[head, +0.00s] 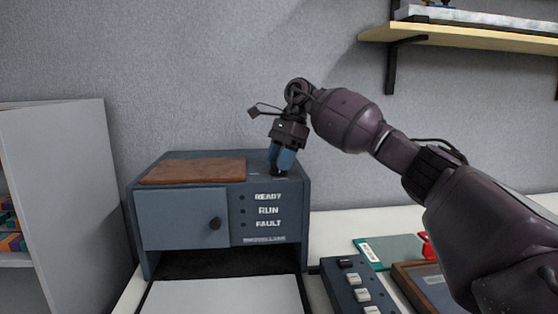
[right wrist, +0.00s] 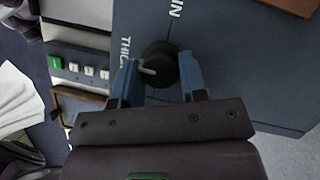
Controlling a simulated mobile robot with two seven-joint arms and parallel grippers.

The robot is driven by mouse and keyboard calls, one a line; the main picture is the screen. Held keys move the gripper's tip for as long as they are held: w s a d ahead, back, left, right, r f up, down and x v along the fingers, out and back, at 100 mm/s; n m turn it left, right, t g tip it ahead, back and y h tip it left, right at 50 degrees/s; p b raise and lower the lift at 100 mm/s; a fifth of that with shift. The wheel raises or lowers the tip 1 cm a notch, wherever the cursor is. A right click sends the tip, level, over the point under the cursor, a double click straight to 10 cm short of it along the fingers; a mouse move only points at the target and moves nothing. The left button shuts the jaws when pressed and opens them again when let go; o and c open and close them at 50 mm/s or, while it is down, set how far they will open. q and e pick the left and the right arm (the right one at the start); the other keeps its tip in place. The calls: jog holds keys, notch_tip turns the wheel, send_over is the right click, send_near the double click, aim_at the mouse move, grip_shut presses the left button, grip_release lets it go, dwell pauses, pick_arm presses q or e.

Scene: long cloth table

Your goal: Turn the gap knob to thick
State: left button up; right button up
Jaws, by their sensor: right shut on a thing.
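The blue-grey machine (head: 185,220) stands on the table, with READY, RUN and FAULT on its front. The gap knob (right wrist: 160,62) is a round black knob on its top, with a pale pointer mark on the left side, near the partly hidden THICK label (right wrist: 125,48). The THIN label (right wrist: 174,8) is cut off at the top of the right wrist view. My right gripper (head: 279,170) points down at the machine's top right, its blue fingers (right wrist: 160,78) shut on the knob from both sides. In the head view, the fingers hide most of the knob. My left gripper is out of view.
A brown board (head: 195,171) lies on the machine's top, left of my gripper. A button box (head: 352,287), a green board (head: 390,250) and a red object (head: 426,245) are to the right. A shelf (head: 470,37) hangs at upper right; a grey cabinet (head: 60,160) stands left.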

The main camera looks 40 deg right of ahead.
dwell(0.3)
jog(key=o, duration=0.9)
jog(key=shift+v, duration=5.45)
